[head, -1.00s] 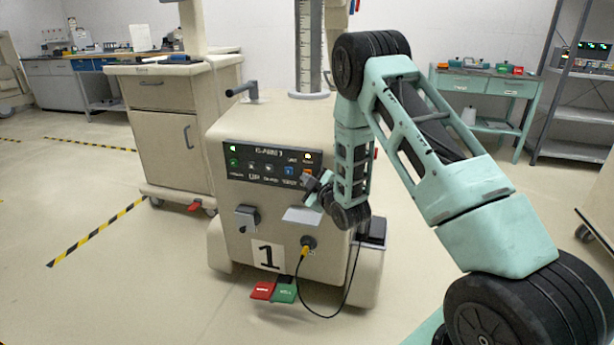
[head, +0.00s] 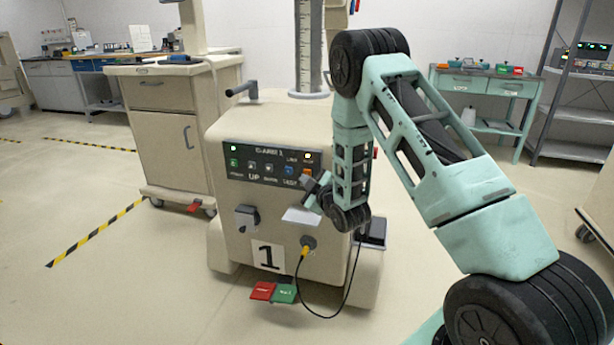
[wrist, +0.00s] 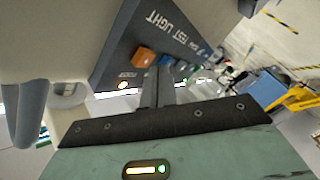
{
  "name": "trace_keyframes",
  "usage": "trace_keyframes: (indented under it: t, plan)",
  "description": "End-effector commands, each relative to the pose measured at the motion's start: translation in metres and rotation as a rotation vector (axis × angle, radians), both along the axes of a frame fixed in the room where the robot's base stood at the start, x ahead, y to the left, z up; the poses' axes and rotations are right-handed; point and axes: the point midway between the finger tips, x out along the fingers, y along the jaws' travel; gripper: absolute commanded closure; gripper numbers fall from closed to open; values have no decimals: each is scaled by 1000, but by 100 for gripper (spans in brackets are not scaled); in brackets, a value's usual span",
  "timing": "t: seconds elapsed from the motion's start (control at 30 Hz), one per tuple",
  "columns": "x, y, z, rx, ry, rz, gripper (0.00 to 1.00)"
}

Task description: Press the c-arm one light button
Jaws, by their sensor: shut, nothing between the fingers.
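The c-arm one cart is a cream cabinet (head: 225,235) marked with a 1, with a dark control panel (head: 270,178) high on its front. The panel has a row of small buttons, including a blue button (head: 289,170) and an orange button (head: 307,173) at its right end. In the wrist view the orange button (wrist: 143,57) and the blue button (wrist: 166,59) lie just beyond my fingertips, below printed words that include LIGHT and TEST. My gripper (wrist: 162,72) is shut and empty, close to the panel's right end. I cannot tell whether it touches a button.
A grey knob (head: 245,218) and a yellow cable plug (head: 305,250) sit lower on the cart front. Red (head: 263,291) and green (head: 285,293) pedals lie at its foot. Another cream cart (head: 165,125) stands behind left. The floor at left is open.

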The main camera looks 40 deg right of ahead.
Motion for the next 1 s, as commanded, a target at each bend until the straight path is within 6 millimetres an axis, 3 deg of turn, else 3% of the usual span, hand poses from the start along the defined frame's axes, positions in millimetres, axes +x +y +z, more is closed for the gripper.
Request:
trace_keyframes:
  t: [0.17, 0.7, 1.0]
  plan:
    - [-2, 3, 0, 0, 1, 1, 100]
    - [-32, 42, -1, 1, 1, 2, 100]
    - [-37, 47, 0, 0, 1, 1, 100]
